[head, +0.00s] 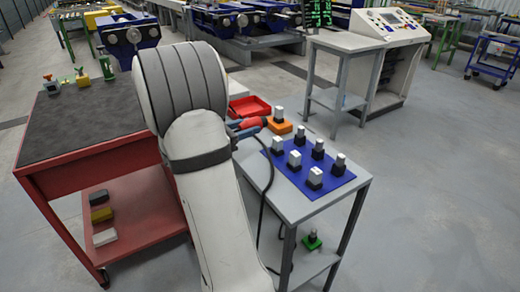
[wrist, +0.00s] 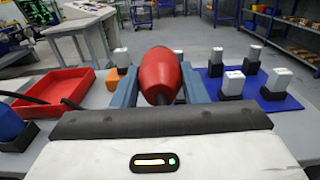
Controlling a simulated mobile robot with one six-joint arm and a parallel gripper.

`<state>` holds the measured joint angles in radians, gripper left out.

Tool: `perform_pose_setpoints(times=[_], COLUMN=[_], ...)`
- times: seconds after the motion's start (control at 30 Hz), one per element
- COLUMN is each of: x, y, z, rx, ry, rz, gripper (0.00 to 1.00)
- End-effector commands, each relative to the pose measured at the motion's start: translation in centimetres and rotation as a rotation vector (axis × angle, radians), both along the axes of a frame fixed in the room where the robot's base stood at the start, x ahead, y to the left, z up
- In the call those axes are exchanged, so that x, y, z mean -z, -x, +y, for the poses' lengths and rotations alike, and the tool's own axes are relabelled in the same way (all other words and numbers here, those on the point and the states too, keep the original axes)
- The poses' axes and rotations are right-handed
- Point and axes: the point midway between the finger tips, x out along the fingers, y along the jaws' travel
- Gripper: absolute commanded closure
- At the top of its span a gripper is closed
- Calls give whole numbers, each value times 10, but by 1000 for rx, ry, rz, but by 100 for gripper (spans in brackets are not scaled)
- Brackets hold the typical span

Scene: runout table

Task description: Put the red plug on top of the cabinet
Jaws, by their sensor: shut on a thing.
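The red plug (wrist: 162,75) is a rounded red body between the two blue-grey fingers of my gripper (wrist: 155,88), which is shut on it. In the head view the red plug (head: 252,123) shows just right of my arm, above the grey table, with the gripper (head: 238,130) partly hidden behind the arm. A black cable hangs near it, down in front of the table. The cabinet is not certain; a white console cabinet (head: 385,75) with a sloped control panel stands at the back right in the head view.
The grey table (head: 300,212) holds a blue mat (head: 330,187) with several black-based, light-topped blocks. An orange block (head: 279,127) and a red tray (head: 250,104) lie behind. A red workbench (head: 85,125) stands on the left. Open floor (head: 440,190) lies to the right.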

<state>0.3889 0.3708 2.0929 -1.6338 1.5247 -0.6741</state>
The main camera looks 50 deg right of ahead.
Motion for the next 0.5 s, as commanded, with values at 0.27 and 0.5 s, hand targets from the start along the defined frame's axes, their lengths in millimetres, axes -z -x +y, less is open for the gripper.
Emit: perform_pose_setpoints(times=[0.27, 0.5], x=[44, 70], y=[-1, -1], z=[0, 1], rx=[-2, -2], ry=[-1, -2], rz=[3, 5], gripper=[97, 97])
